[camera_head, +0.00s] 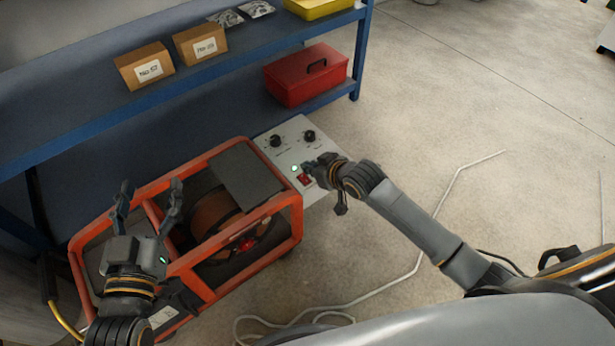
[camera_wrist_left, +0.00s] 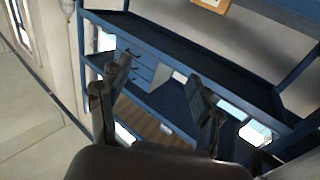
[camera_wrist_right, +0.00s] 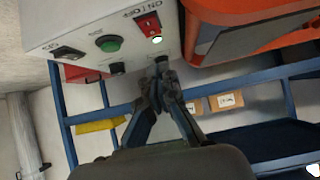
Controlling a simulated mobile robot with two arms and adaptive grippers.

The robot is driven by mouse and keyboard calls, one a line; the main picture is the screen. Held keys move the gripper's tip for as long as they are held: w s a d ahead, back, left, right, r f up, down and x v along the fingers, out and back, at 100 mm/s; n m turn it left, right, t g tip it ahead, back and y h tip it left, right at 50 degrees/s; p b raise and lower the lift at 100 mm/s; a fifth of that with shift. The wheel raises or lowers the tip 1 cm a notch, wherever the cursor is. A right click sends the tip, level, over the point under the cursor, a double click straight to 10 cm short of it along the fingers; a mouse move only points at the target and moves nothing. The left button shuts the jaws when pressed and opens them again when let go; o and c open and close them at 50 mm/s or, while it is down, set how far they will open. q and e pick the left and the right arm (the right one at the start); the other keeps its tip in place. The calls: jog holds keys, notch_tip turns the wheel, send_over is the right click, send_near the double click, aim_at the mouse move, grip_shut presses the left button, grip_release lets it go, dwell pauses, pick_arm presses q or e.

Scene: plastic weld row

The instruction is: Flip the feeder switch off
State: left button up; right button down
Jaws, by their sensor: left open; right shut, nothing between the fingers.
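The feeder is an orange-framed unit (camera_head: 285,232) with a pale control panel (camera_head: 283,135) on its right end. The red feeder switch (camera_head: 305,180) sits at the panel's lower part, next to a lit green lamp (camera_head: 294,168). In the right wrist view the red switch (camera_wrist_right: 148,25) is under an ON/OFF label, with the lit lamp (camera_wrist_right: 157,40) beside it. My right gripper (camera_wrist_right: 160,68) is shut and empty, its tips close to the panel near the lamp; contact cannot be told. My left gripper (camera_head: 150,188) is open and empty above the feeder's left part.
A blue shelf (camera_head: 100,118) behind holds two cardboard boxes (camera_head: 145,68), a red toolbox (camera_head: 306,75) and a yellow bin (camera_head: 318,8). Black knobs (camera_head: 276,141) and a green button (camera_wrist_right: 109,43) are on the panel. A pale cable (camera_head: 400,280) lies on the floor.

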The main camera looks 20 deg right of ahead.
aim_at(301, 174)
jog(key=f+b, duration=0.1)
jog(key=f, duration=0.1)
jog(key=f+b, duration=0.1)
jog(key=f, duration=0.1)
jog(key=shift+w+a, duration=0.15)
jog(key=shift+w, duration=0.25)
jog(key=shift+f, duration=0.15)
pick_arm(q)
jog(key=s+r+t+h, duration=0.2)
jog(key=r+t, duration=0.4)
jog(key=r, duration=0.3)
jog(key=shift+s+d+r, duration=0.25)
jog(key=shift+s+r, duration=0.1)
jog(key=shift+s, duration=0.15)
pick_arm(e)
jog(key=shift+w+p, duration=0.1)
jog(key=shift+p, duration=0.45)
jog(key=shift+f, duration=0.2)
pick_arm(q)
jog(key=f, duration=0.1)
jog(key=w+f+g, duration=0.1)
jog(key=f+g, duration=0.1)
jog(key=shift+w+f+y, duration=0.1)
jog(key=shift+w+y, duration=0.2)
jog(key=shift+w, duration=0.1)
pick_arm(e)
jog(key=shift+w+a, duration=0.1)
